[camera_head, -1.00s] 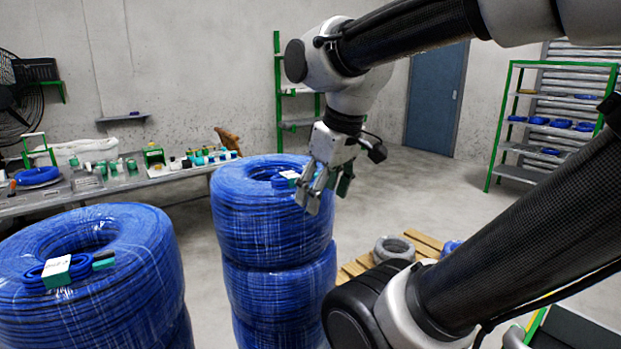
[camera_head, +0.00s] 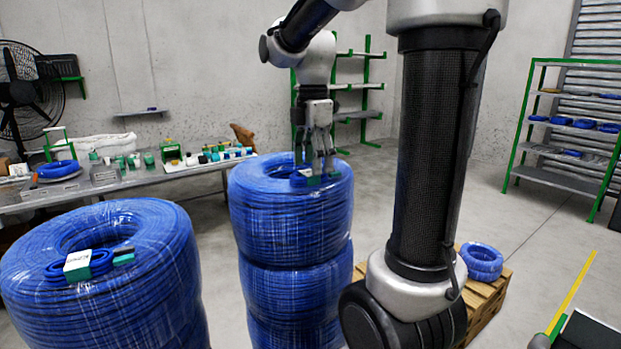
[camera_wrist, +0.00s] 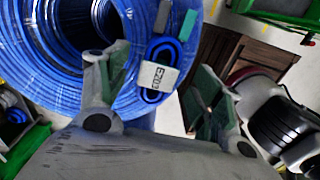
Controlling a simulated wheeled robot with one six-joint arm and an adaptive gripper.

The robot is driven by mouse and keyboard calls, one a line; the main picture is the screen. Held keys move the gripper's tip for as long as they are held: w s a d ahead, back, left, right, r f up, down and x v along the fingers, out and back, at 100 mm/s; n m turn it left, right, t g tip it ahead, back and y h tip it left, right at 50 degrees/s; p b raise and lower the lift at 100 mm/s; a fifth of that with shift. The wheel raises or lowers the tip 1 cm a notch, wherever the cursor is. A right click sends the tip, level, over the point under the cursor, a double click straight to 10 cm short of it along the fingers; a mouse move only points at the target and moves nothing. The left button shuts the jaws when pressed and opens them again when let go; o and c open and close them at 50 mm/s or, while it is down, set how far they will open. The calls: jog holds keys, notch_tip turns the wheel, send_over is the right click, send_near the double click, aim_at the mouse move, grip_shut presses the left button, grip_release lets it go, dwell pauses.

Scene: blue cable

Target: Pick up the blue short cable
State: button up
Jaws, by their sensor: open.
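A short blue cable coil (camera_head: 307,178) lies on top of the middle stack of large blue cable rolls (camera_head: 290,225). It is partly hidden by my fingers in the head view. In the wrist view the short cable (camera_wrist: 167,51) has a white printed label and green and grey end pieces. My gripper (camera_head: 317,168) points down over the right front of the top roll. In the wrist view my open fingers (camera_wrist: 160,72) stand on either side of the short cable, with nothing held. I cannot tell whether they touch it.
Another short blue cable (camera_head: 98,262) with a white label lies on the left roll (camera_head: 160,300). A long table (camera_head: 130,183) with small items stands behind. A wooden pallet (camera_head: 490,295) with a blue coil is at right. A green-framed shelf (camera_head: 555,180) stands farther right.

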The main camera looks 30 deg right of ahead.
notch_tip(320, 180, down, 2)
jog(key=shift+f, duration=0.25)
jog(key=c, duration=1.1)
